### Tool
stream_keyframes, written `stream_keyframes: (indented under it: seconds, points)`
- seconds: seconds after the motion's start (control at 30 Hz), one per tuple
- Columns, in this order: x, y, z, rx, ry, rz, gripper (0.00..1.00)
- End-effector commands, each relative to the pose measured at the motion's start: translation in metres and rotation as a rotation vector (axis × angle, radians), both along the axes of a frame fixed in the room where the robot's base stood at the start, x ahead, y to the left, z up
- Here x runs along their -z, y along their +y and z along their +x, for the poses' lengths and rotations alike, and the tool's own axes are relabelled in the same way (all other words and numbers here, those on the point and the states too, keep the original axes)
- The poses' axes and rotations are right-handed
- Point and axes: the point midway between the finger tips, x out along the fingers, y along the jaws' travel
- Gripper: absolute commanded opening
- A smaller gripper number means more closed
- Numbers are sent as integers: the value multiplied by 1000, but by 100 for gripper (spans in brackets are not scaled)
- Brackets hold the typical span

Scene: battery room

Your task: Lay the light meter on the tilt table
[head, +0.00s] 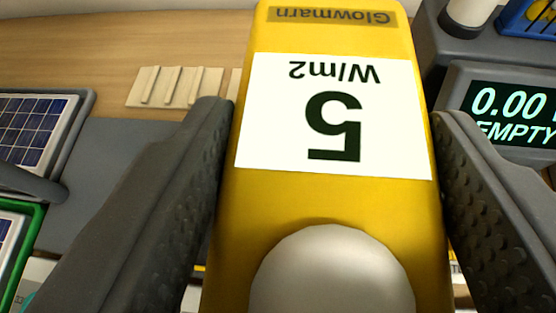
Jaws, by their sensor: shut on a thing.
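The light meter (340,205) is yellow, with a white display reading 5 W/m2, upside down in the head view. It has a pale dome near the bottom edge and a Glowmarn label at its far end. My gripper (328,114) is shut on the meter, one dark textured finger along each side. The meter fills the middle of the view and hides what lies beneath it. I cannot pick out the tilt table for certain; a flat dark grey surface (110,165) shows at the left.
A dark-framed solar panel (35,125) is at the left, with a green-framed piece (34,245) below it. A ribbed pale wooden piece (165,87) lies on the wooden surface (120,40) behind. At the right stands a grey device with a screen (510,112) reading 0.00 and EMPTY.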

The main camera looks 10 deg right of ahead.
Motion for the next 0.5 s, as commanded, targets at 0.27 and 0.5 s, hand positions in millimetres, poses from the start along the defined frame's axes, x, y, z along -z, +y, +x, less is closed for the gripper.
stream_keyframes:
  seconds: [0.27, 0.5]
  points:
    - [40, 32, 9, 35, 8, -3, 28]
    - [95, 77, 14, 137, 13, -5, 28]
